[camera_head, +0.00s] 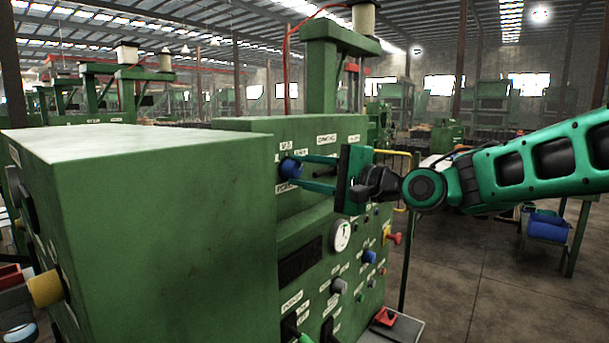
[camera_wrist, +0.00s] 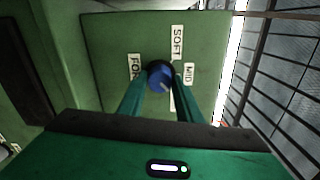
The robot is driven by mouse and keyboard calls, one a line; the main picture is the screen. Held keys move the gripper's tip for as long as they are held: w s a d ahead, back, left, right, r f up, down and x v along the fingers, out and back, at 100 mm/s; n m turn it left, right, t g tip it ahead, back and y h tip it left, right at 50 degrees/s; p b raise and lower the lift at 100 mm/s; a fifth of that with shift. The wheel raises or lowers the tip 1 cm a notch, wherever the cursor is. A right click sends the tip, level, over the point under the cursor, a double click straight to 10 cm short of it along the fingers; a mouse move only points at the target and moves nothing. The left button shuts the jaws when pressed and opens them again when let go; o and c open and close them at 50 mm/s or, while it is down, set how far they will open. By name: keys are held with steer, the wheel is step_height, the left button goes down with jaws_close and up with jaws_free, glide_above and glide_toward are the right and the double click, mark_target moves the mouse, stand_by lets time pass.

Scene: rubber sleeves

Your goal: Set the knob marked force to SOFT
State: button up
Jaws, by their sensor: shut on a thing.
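The blue knob (camera_wrist: 159,73) sits on the green panel, with a FORCE label (camera_wrist: 135,67) to its left in the wrist view. A SOFT label (camera_wrist: 177,41) is above it and a MID label (camera_wrist: 188,73) to its right. Another label below it is mostly hidden by a finger. A small pale mark shows low on the knob; I cannot tell surely which label it points at. My gripper (camera_wrist: 161,88) is shut on the knob, one finger on each side. In the head view, my gripper (camera_head: 308,173) reaches the blue knob (camera_head: 290,168) from the right.
The green machine (camera_head: 190,200) fills the left and middle of the head view. Open floor (camera_head: 480,290) lies to the right.

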steer(key=shift+f, duration=0.1)
steer(key=n, duration=0.9)
steer(key=shift+a+n, duration=0.1)
steer(key=shift+n, duration=0.2)
steer(key=n, duration=0.5)
steer(key=shift+f, duration=0.1)
steer(key=n, duration=0.5)
stand_by(0.3)
steer(key=o, duration=1)
steer(key=shift+f, duration=0.1)
steer(key=shift+o, duration=0.2)
